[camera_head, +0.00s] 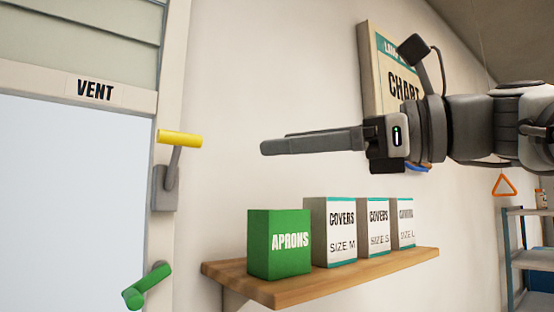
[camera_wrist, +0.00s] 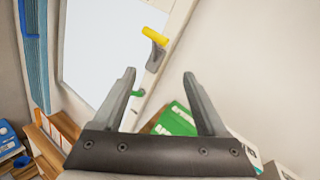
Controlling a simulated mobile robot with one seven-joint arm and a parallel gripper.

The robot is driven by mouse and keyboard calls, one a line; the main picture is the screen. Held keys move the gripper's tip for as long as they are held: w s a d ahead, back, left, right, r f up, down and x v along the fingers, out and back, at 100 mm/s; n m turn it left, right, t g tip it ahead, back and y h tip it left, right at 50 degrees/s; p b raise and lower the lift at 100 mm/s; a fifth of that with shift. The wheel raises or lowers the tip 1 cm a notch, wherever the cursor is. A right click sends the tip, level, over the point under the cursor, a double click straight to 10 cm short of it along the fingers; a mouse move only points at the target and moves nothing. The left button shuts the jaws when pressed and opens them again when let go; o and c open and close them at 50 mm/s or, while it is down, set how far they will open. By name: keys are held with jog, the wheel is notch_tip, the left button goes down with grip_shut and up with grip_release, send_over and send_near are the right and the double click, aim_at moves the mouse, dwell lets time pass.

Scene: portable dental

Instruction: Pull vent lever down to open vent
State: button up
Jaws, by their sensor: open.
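The lever with a yellow handle (camera_head: 180,138) sits on a grey bracket (camera_head: 165,190) on the window frame, just below and right of the VENT label (camera_head: 95,90). Its arm points up, with the handle at the top. It also shows in the wrist view (camera_wrist: 154,36), ahead of and above my fingertips. My gripper (camera_head: 264,147) is to the right of the yellow handle in the head view, apart from it and at about its height. In the wrist view my gripper (camera_wrist: 159,72) has its two fingers spread with nothing between them.
A second lever, green (camera_head: 148,286), is lower on the same frame. A wooden shelf (camera_head: 330,275) below my gripper holds a green APRONS box (camera_head: 278,245) and several white COVERS boxes (camera_head: 340,232). A chart (camera_head: 388,75) hangs behind my arm. Space between fingertips and yellow handle looks clear.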

aim_at(174, 163)
jog(key=p+x, duration=0.2)
jog(key=x, duration=1.5)
jog(key=shift+a+r, duration=0.15)
jog(key=shift+a, duration=0.05)
jog(key=shift+c, duration=0.3)
grip_shut()
